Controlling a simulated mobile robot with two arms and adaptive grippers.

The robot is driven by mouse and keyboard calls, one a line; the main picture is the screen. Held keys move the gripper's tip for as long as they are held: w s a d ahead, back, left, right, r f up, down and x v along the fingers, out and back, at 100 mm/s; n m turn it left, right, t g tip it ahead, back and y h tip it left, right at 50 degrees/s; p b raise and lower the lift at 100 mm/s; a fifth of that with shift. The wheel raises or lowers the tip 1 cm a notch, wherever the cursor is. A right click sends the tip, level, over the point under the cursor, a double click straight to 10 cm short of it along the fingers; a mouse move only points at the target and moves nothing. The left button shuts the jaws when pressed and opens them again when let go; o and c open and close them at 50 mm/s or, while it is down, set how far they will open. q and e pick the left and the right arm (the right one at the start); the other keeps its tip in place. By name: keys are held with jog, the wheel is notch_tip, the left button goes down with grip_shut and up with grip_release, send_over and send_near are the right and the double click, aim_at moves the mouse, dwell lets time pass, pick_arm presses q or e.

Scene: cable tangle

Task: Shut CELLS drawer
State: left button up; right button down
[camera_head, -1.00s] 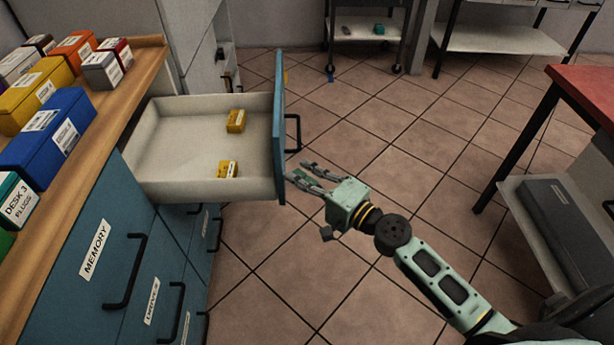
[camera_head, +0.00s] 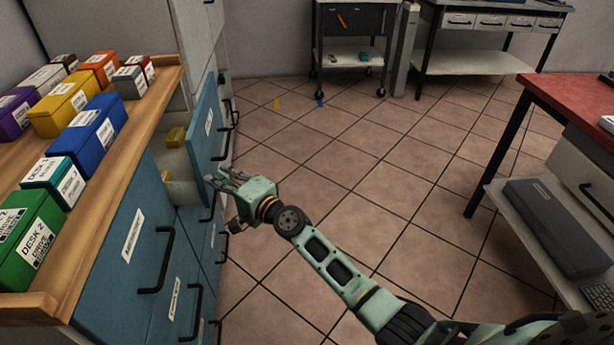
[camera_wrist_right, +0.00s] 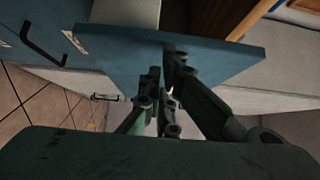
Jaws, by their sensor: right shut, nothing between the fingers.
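The open drawer's blue front (camera_head: 207,125) stands a short way out from the cabinet in the head view. Its label is too small to read. Part of the pale drawer inside and a yellow box (camera_head: 176,137) show in the gap behind the front. My right gripper (camera_head: 215,180) is shut and empty, with its fingertips at the lower part of the drawer front. In the right wrist view, the fingers (camera_wrist_right: 163,75) overlap the blue front panel (camera_wrist_right: 115,55); contact looks likely but is not clear. My left gripper is not in view.
A wooden counter (camera_head: 135,165) with several coloured labelled boxes tops the cabinet at left. A closed MEMORY drawer (camera_head: 130,235) is below it. A red-topped table (camera_head: 570,100) stands at right. A cart (camera_head: 348,57) stands at the back.

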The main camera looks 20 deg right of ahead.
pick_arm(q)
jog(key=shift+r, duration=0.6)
pick_arm(e)
jog(key=shift+w+a, duration=0.2)
jog(key=shift+a, duration=0.6)
jog(key=shift+w+a, duration=0.25)
jog(key=shift+a, duration=0.5)
jog(key=shift+w+a, duration=0.2)
jog(key=shift+a, duration=0.6)
